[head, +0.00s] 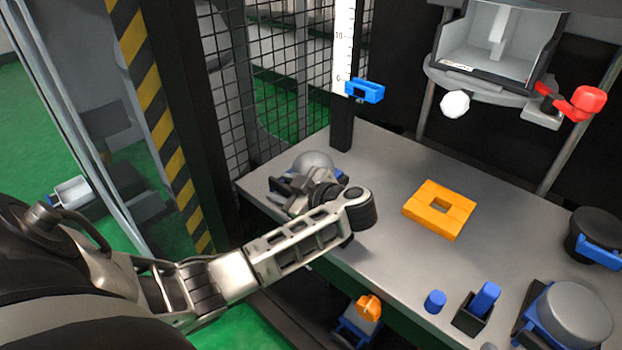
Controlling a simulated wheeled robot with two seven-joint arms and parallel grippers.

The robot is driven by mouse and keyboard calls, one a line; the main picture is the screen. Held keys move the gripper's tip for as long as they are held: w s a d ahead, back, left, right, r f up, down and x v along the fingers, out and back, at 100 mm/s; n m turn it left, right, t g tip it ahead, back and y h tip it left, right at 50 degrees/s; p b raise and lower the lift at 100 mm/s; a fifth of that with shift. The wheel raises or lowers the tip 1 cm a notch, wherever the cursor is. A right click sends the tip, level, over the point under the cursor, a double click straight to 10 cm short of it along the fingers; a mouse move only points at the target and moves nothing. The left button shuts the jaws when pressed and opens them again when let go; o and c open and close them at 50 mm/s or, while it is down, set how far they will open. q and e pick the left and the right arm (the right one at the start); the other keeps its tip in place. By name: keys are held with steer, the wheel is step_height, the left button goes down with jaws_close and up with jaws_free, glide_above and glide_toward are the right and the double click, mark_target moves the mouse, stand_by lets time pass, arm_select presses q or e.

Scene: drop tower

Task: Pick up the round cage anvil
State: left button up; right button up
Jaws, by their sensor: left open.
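A grey, round-topped piece (313,161) with blue parts at its base stands at the table's far left corner; it may be the round cage anvil. My left gripper (284,190) is open right in front of it and hides its lower part. I cannot tell whether the fingers touch it. Two other round pieces are at the right: a grey disc on a blue base (574,314) and a black round piece with a blue handle (594,234). My right gripper is not in view.
An orange square frame (439,209) lies mid-table. A blue cylinder (434,301) and a blue block in a black holder (477,306) are near the front. A post with a blue clip (364,91) rises behind. A red handle (588,99) sticks out upper right.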

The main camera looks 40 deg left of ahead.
arm_select(q)
jaws_close()
steer(key=shift+w+r, duration=0.1)
steer(key=shift+r, duration=0.1)
stand_by(1.1)
steer(key=shift+a+r, duration=0.1)
steer(key=shift+r, duration=0.1)
